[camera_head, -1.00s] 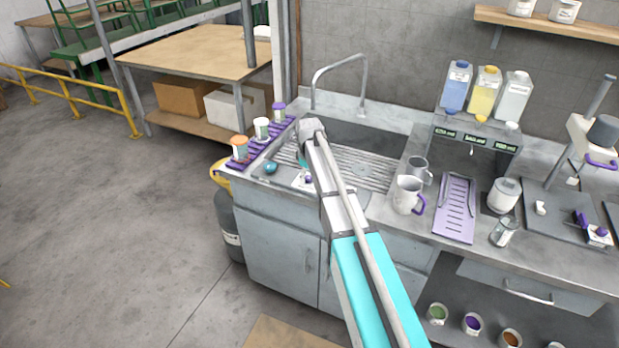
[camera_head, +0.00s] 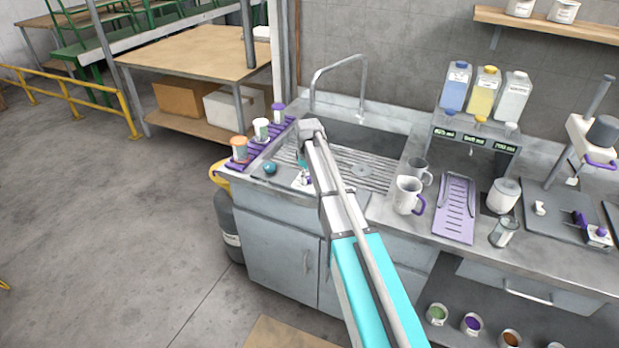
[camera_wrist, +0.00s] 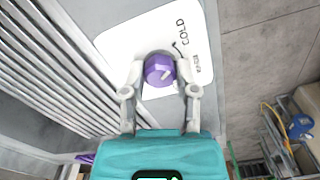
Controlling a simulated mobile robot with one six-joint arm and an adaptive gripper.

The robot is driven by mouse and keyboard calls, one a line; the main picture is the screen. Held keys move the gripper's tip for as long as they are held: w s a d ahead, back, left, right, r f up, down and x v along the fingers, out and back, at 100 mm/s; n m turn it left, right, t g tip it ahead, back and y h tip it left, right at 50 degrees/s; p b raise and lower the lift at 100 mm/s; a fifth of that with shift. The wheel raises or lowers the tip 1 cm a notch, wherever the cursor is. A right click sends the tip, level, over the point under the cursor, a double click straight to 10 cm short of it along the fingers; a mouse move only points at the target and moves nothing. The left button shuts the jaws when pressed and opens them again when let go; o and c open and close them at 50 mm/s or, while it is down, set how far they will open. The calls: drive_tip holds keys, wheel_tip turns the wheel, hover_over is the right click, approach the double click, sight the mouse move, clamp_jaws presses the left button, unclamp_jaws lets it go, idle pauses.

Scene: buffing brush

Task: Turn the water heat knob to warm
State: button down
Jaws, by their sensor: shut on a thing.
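The water heat knob (camera_wrist: 159,70) is purple with a pale pointer mark, seen in the wrist view on a white plate (camera_wrist: 120,42). The plate carries the word COLD and a curved arrow, with smaller lettering that I cannot read surely. My gripper (camera_wrist: 160,78) is over the plate, its two pale fingers on either side of the knob and shut on it. The pointer mark slants toward the upper right in the wrist view.
A teal ball-like knob (camera_head: 270,168) sits at the counter's left front. Jars stand on a purple rack (camera_head: 250,160) to the left. A tall faucet (camera_head: 338,68) rises behind.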

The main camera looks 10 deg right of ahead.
drive_tip(key=m, duration=1)
drive_tip(key=shift+m, duration=0.3)
idle(0.4)
drive_tip(key=shift+c, duration=1.9)
unclamp_jaws()
drive_tip(key=s+n, duration=0.3)
drive_tip(key=s, duration=2.6)
drive_tip(key=shift+d+n, duration=0.2)
drive_tip(key=shift+n, duration=0.1)
